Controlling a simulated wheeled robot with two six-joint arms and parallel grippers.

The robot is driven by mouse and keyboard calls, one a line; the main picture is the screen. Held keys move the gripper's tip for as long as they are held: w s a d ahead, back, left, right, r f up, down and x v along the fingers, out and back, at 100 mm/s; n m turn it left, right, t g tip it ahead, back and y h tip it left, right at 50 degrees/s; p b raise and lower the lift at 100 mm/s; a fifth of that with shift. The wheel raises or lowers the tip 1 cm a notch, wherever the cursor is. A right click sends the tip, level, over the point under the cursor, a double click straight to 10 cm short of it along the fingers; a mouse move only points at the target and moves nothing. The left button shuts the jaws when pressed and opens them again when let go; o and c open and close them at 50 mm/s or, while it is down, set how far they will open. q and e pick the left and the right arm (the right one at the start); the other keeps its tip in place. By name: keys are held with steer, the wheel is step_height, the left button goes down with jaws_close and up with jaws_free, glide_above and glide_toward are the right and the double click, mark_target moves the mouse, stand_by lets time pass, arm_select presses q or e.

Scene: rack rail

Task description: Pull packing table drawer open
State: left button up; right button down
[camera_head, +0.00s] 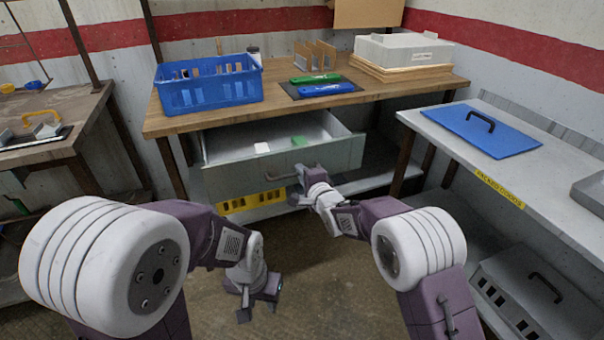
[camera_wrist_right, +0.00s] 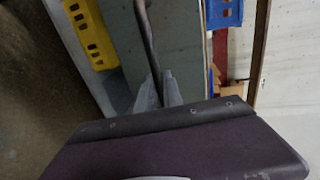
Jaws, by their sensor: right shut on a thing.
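The packing table (camera_head: 390,85) has a grey-green drawer (camera_head: 335,158) pulled partly out, its inside showing from above. A white piece (camera_head: 261,147) and a green piece (camera_head: 299,141) lie in it. A bar handle (camera_head: 284,177) runs across the drawer front. My right gripper (camera_head: 303,173) is shut on this handle near its right end. In the right wrist view, the handle (camera_wrist_right: 147,35) passes between the two grey fingertips (camera_wrist_right: 158,88), in front of the drawer front (camera_wrist_right: 178,45). My left gripper (camera_head: 258,307) hangs low over the floor, pointing down, open and empty.
A blue crate (camera_head: 208,85), green and blue tools on a dark mat and a white case (camera_head: 400,52) stand on the tabletop. A yellow bin (camera_head: 250,202) is on the shelf under the drawer. A side table (camera_head: 530,185) stands right. Floor before the drawer is open.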

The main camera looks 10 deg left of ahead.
steer(key=c, duration=1.8)
jaws_free()
steer(key=shift+o, duration=0.2)
steer(key=p+v, duration=0.2)
steer(key=v, duration=0.7)
